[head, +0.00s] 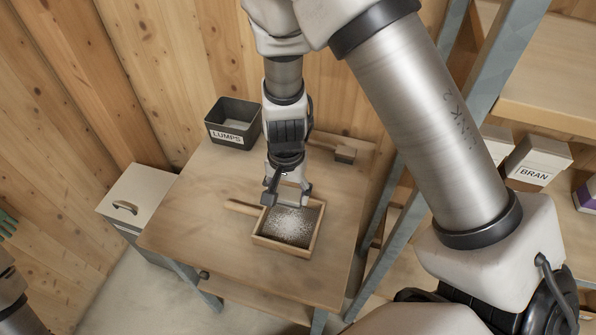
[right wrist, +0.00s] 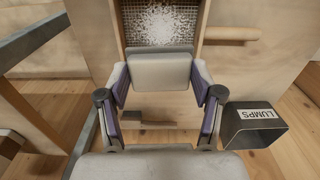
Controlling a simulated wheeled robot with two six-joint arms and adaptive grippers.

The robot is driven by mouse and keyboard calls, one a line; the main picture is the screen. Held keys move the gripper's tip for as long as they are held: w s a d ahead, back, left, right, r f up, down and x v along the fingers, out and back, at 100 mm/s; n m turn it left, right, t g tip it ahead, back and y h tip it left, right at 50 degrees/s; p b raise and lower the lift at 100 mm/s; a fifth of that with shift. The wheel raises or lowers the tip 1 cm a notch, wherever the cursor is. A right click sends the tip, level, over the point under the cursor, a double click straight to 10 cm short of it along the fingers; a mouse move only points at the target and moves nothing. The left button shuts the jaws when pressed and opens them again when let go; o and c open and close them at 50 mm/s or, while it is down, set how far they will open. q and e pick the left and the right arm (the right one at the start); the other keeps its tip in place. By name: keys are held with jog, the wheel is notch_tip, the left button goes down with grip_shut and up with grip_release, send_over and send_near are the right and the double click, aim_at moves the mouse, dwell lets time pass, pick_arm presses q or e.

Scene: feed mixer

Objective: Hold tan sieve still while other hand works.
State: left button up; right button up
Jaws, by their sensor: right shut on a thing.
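The tan sieve (head: 257,241) is a shallow square wooden frame with a handle pointing left in the head view. It lies on the wooden table, and white, grainy material covers much of its mesh. Its mesh also shows at the top of the right wrist view (right wrist: 160,24). My right gripper (head: 289,196) comes down from behind and is shut on the sieve's back edge. In the right wrist view my gripper's fingers (right wrist: 160,78) reach to the frame; the exact contact is hidden. Only part of my left arm shows at the lower left; its gripper is out of view.
A dark bin labelled LUMPS (head: 233,123) stands at the table's back left. A small block-like brush or tool (head: 345,154) lies at the back right. A lidded box (head: 137,194) stands left of the table. A shelf with a BRAN box (head: 537,163) is on the right.

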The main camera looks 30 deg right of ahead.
aim_at(290, 227)
jog(key=shift+w+a+f+m+b, duration=0.2)
jog(key=shift+a+f+m+b, duration=0.1)
jog(key=shift+f+b, duration=0.3)
jog(key=f+b, duration=0.6)
jog(key=f, duration=0.1)
jog(key=f+b, duration=0.3)
jog(key=shift+s+d+f+b, duration=0.1)
jog(key=shift+d+f+b, duration=0.2)
jog(key=shift+d+b, duration=0.1)
jog(key=shift+r, duration=0.1)
notch_tip(290, 227, up, 13)
jog(key=p, duration=1.2)
jog(key=shift+f, duration=0.25)
jog(key=shift+f, duration=0.15)
